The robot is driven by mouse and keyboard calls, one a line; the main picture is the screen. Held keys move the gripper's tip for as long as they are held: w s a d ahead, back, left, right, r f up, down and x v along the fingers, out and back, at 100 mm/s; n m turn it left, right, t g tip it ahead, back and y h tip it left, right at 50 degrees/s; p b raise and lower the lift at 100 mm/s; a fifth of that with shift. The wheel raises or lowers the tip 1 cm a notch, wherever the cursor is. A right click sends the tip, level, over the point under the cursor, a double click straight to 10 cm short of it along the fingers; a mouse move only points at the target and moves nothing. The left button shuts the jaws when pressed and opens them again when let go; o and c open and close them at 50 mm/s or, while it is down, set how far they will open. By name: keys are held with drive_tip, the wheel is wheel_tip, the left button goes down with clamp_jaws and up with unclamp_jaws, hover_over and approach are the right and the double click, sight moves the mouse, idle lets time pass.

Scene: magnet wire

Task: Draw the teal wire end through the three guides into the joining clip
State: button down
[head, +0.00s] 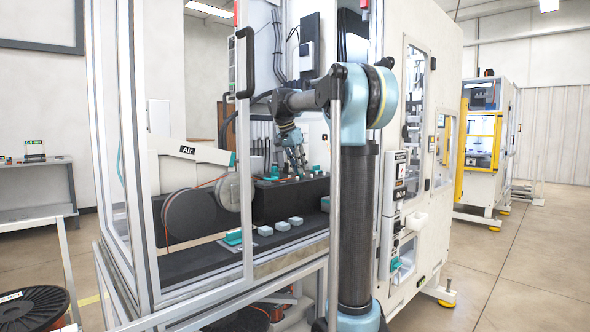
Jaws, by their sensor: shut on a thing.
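My gripper (300,160) is inside the machine, pointing down over the dark raised block (290,199). It is shut on the wire end, which is too small here to make out clearly. Small teal parts (271,178) lie on the block's top just left of the fingertips, and more small parts are close around them. I cannot tell which are the guides or the joining clip. A thin orange wire (210,183) runs over two grey reels, the large front reel (188,215) and the rear reel (228,192). The wire's run near my gripper is hidden or too fine to see.
Several pale blocks (282,226) and a teal block (232,238) sit on the dark lower deck (200,263). An upright frame post (246,160) stands before the reels. A black spool (34,310) is at the lower left.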

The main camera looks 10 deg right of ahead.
drive_tip(key=shift+w+d, duration=1.8)
drive_tip(key=shift+d, duration=0.7)
drive_tip(key=shift+w+d, duration=1.8)
drive_tip(key=shift+d, duration=0.65)
drive_tip(key=shift+w+d, duration=1.8)
drive_tip(key=shift+d, duration=0.7)
drive_tip(key=shift+f, duration=0.3)
drive_tip(key=c, duration=1.4)
unclamp_jaws()
drive_tip(key=shift+c, duration=0.2)
drive_tip(key=shift+r, duration=0.15)
drive_tip(key=shift+v, duration=2.35)
drive_tip(key=shift+w, duration=0.1)
drive_tip(key=v, duration=1.2)
